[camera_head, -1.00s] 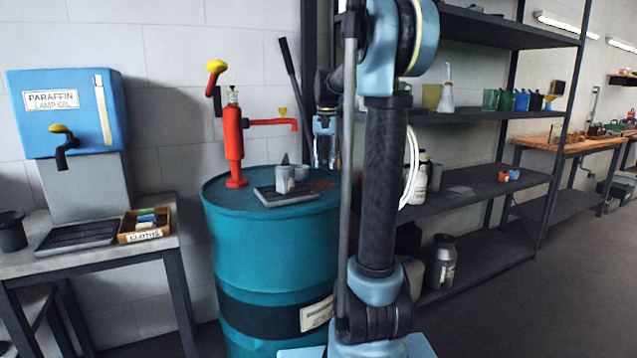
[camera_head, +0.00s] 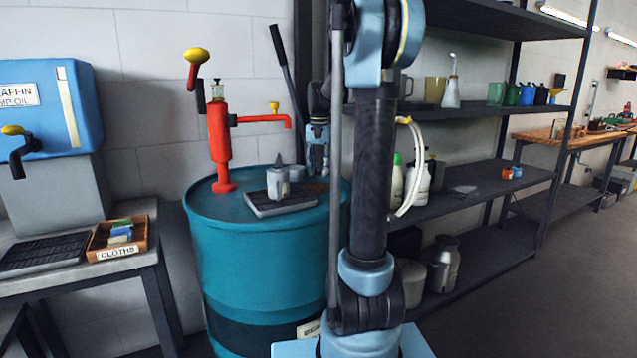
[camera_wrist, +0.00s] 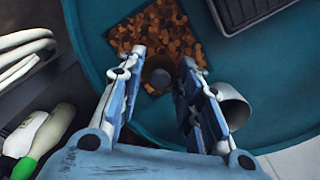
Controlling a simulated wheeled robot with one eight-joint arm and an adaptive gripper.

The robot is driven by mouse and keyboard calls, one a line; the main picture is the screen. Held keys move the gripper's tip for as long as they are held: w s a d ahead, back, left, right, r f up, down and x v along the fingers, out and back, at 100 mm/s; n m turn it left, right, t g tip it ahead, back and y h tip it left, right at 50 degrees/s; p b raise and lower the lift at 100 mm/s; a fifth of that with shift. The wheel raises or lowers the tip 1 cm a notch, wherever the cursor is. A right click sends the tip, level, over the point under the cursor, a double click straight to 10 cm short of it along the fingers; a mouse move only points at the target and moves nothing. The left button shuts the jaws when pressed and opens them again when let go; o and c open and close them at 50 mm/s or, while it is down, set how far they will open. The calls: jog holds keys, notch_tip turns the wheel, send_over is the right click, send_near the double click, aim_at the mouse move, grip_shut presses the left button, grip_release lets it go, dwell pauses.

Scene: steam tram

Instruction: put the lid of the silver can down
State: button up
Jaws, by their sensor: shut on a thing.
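My gripper (camera_wrist: 163,57) is shut on a small, dark grey, round piece (camera_wrist: 158,76), which seems to be the can's lid. The piece shows between the fingertips, above the rust-brown patch on the teal drum top (camera_head: 215,205). Whether it touches the drum is unclear. In the head view my gripper (camera_head: 318,168) points down over the drum's back right, and the held piece is too small to make out. A grey, open-looking can (camera_head: 297,172), perhaps the silver can, stands beside my gripper. In the wrist view this can (camera_wrist: 234,108) is partly hidden by the right finger.
A grey spouted can (camera_head: 278,184) stands on a dark ribbed tray (camera_head: 262,208) on the drum. A red hand pump (camera_head: 219,145) rises at the drum's back left. Shelves with bottles (camera_head: 397,178) and a pale hose loop (camera_head: 412,165) stand right of the drum.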

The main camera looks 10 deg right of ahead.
aim_at(318, 173)
jog(key=shift+a+f, duration=0.1)
jog(key=shift+f, duration=2.15)
jog(key=o, duration=0.7)
jog(key=shift+f, duration=0.1)
notch_tip(318, 173, up, 12)
jog(key=shift+r, duration=0.15)
